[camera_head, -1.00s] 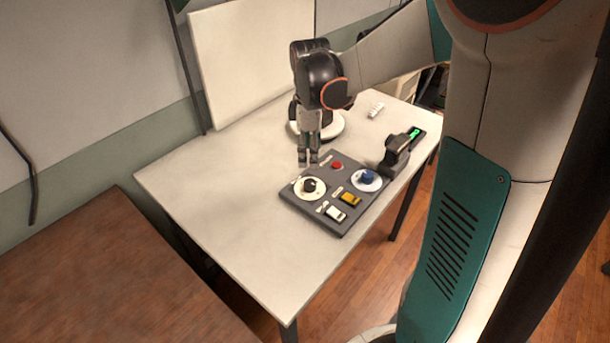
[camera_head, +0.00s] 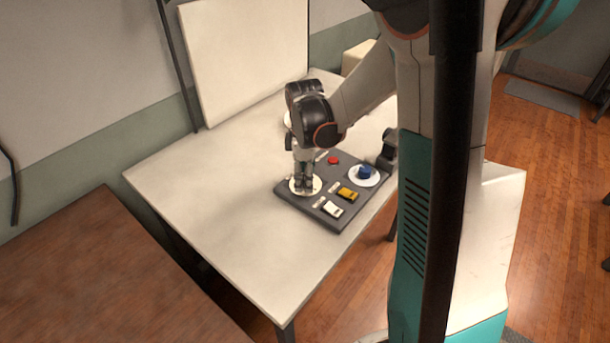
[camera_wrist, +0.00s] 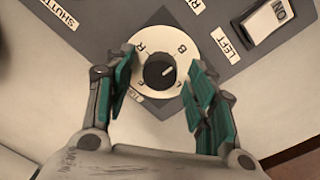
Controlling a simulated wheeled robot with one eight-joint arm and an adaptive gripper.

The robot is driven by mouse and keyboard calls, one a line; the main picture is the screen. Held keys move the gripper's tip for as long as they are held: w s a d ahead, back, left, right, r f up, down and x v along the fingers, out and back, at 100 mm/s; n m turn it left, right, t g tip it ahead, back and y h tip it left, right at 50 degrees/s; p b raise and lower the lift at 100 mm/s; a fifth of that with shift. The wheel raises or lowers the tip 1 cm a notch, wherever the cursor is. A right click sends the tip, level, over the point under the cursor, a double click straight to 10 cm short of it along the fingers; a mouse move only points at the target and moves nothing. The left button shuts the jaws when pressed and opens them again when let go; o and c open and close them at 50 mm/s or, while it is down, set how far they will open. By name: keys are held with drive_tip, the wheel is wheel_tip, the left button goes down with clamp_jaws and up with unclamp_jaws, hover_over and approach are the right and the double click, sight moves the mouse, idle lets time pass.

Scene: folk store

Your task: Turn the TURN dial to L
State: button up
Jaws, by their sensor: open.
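The dial is a black knob (camera_wrist: 160,71) on a cream disc (camera_wrist: 155,36), on a dark grey panel (camera_head: 333,217). Letters ring the disc; R is upper left and B upper right, and the lower ones are hard to read. The white pointer mark sits on the knob's right side, slightly up.
The panel also bears a blue knob (camera_head: 365,172) on a white disc, a red button (camera_head: 333,160), a yellow switch (camera_head: 347,194) and a white switch (camera_head: 332,208). A dark device (camera_head: 386,150) stands behind. The left of the white table (camera_head: 220,200) is clear.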

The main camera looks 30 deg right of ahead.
drive_tip(key=c, duration=1.1)
drive_tip(key=shift+o, duration=0.2)
drive_tip(key=shift+m, duration=0.3)
drive_tip(key=m, duration=0.3)
drive_tip(key=m+p, duration=0.1)
drive_tip(key=m, duration=0.8)
drive_tip(key=shift+w+g, duration=0.1)
drive_tip(key=shift+g, duration=0.2)
drive_tip(key=m, duration=0.5)
